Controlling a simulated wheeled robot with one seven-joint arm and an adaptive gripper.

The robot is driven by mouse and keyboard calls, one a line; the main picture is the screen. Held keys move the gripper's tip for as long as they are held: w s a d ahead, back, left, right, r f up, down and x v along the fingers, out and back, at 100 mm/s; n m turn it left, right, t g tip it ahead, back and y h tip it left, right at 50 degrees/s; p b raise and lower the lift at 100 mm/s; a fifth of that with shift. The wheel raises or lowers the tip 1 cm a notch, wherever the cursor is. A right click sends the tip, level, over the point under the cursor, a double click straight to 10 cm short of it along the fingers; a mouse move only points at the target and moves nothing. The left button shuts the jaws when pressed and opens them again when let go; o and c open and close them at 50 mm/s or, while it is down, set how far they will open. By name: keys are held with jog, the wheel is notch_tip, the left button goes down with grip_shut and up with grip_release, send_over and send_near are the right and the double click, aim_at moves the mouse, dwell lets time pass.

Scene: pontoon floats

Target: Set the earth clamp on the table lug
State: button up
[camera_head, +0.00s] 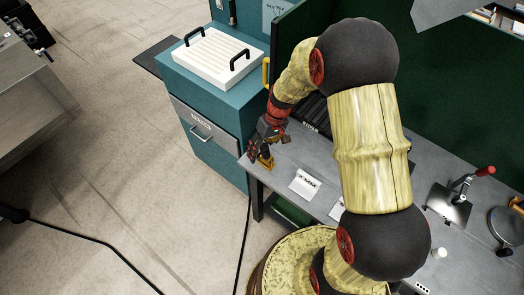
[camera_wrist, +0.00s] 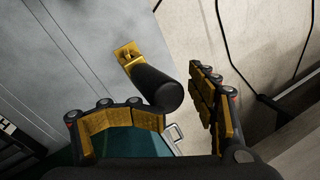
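A black, round-ended handle (camera_wrist: 155,82) with a brass-coloured end piece (camera_wrist: 128,52) shows in the wrist view, over the grey table top near its edge. It looks like the earth clamp; I cannot tell whether the brass piece is its jaw, the table lug, or both together. My gripper (camera_wrist: 188,108) is open, with its yellow-padded fingers spread. The handle's rounded end lies just beyond the left finger and appears apart from the right one. In the head view my gripper (camera_head: 262,150) is low at the table's near-left corner, hiding most of the clamp.
The grey table (camera_head: 285,165) carries a white labelled block (camera_head: 305,184) and a red-handled tool (camera_head: 468,185) at right. A teal cabinet (camera_head: 222,108) with a white ribbed tray (camera_head: 217,56) stands behind. A black cable (camera_head: 105,246) crosses the floor. Floor at left is mostly clear.

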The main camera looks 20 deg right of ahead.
jog(key=v, duration=1.2)
jog(key=s+r+m+t+h+b, duration=0.1)
jog(key=s+r+t+b, duration=0.2)
jog(key=s+r, duration=0.4)
jog(key=s+a+r+m+t+h+b, duration=0.1)
jog(key=s+r+t+h+b, duration=0.1)
jog(key=s+r, duration=0.5)
jog(key=s+t+b, duration=0.1)
jog(key=s, duration=0.5)
jog(key=shift+s+a+b, duration=0.15)
jog(key=shift+s+b, duration=0.2)
jog(key=shift+r, duration=0.1)
